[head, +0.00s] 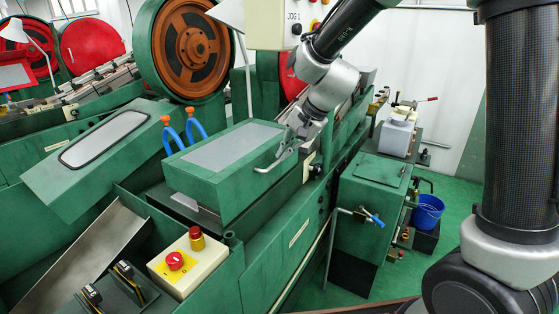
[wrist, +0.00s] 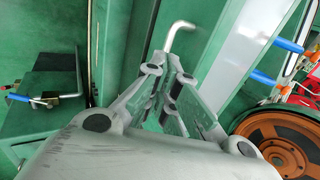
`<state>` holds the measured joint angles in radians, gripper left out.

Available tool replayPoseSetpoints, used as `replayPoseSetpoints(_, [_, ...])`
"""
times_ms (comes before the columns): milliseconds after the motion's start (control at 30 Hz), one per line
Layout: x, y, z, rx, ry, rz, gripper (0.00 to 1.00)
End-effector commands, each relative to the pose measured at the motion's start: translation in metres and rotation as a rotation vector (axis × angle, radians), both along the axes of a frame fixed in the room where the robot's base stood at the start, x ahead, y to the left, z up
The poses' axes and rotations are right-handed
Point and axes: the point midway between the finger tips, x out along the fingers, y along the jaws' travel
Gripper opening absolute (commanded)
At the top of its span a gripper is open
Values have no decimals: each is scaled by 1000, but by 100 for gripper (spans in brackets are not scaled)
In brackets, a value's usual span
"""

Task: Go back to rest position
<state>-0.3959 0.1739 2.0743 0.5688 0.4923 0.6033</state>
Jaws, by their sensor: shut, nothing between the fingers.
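My gripper (head: 293,138) is at the end of my arm, beside the front edge of a green hinged cover (head: 225,150) with a pale grey top panel. Its fingers are shut with nothing between them. A bent grey handle (head: 275,162) sticks out from the front of the cover, just below and left of the fingers. In the wrist view my gripper (wrist: 170,72) points towards the bent handle (wrist: 180,32), which shows just past the fingertips. I cannot tell whether the fingers touch it.
A control box (head: 184,264) with red buttons stands at front left. A green cabinet (head: 367,205) with a blue-handled lever stands right of the machine. A jog panel (head: 281,24) hangs close to my arm.

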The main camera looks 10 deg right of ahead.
Motion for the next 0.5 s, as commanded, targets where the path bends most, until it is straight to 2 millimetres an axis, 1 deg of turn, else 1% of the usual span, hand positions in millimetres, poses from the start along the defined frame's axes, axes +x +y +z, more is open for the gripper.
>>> replayPoseSetpoints(33, [-2,-5,11,1,-5,-1,0])
replayPoseSetpoints(300, [-22,-29,57,1,-3,-1,0])
replayPoseSetpoints(400, [-27,-37,71,0,-4,-1,0])
replayPoseSetpoints(500, [-31,-41,79,1,-2,0,0])
